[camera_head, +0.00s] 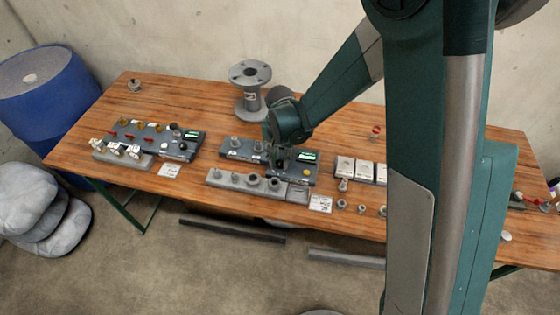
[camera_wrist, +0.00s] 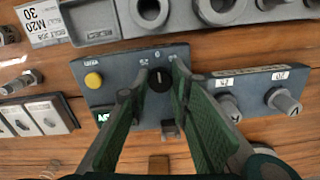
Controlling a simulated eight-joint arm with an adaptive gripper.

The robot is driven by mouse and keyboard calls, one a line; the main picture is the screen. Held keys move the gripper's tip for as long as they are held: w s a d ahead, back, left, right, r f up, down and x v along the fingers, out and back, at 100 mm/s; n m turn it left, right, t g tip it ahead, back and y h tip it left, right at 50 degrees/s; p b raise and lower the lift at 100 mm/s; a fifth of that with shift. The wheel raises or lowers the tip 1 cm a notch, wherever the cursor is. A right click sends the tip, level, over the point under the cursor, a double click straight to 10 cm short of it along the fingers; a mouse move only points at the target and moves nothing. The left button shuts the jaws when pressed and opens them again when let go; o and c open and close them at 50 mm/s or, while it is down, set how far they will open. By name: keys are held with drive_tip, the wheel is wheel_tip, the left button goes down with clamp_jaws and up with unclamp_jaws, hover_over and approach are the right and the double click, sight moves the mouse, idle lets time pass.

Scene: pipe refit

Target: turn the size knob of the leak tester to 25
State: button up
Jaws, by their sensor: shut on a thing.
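A dark grey box with a yellow button (camera_wrist: 93,80) and a green display (camera_wrist: 103,117), which I take as the leak tester (camera_wrist: 125,72), lies under my gripper in the wrist view. Its black size knob (camera_wrist: 160,79) stands between my fingertips (camera_wrist: 160,78), which are shut on its sides. A pale pointer line shows on the knob.
A grey block with round sockets (camera_head: 233,182) lies along the table's front edge. A box with bolt-like posts (camera_wrist: 257,95) adjoins the tester. A flanged pipe (camera_head: 251,95) stands behind. White-topped blocks (camera_head: 344,167) and a card (camera_head: 320,204) are to the right. Another panel (camera_head: 180,143) is farther left.

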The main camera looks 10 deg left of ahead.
sight(280, 162)
drive_tip(key=shift+n, duration=0.3)
drive_tip(key=n+b, duration=0.2)
drive_tip(key=n, duration=0.2)
drive_tip(key=shift+f, duration=0.1)
drive_tip(key=shift+n+b, duration=0.85)
drive_tip(key=shift+n, duration=1.05)
drive_tip(key=o, duration=0.9)
drive_tip(key=shift+r, duration=0.2)
drive_tip(key=shift+r, duration=5.9)
